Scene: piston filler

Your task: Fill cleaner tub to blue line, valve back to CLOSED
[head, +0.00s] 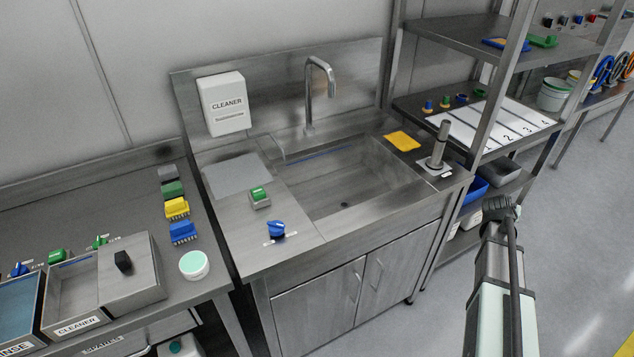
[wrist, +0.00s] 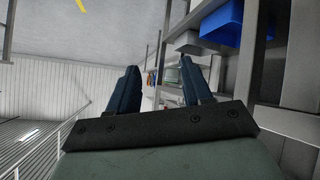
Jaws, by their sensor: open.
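The cleaner tub (head: 76,297) is an open metal tub labelled CLEANER at the lower left of the head view. A blue line (head: 75,261) runs along its inner back wall, and I see no clear liquid level in it. Two green valve handles (head: 57,256) (head: 99,242) stand behind the tub with small labels too small to read; I cannot tell their settings. A metal cover with a black knob (head: 123,262) sits at the tub's right. My gripper (wrist: 159,66) is open and empty, far to the right of the tub, beside the shelving.
The rinse tub (head: 17,306) with bluish liquid is left of the cleaner tub. Brushes (head: 178,208) and a round white-green container (head: 194,265) are on the counter. A sink (head: 345,180), blue knob (head: 276,229) and shelving (head: 455,30) lie between. Floor at right is clear.

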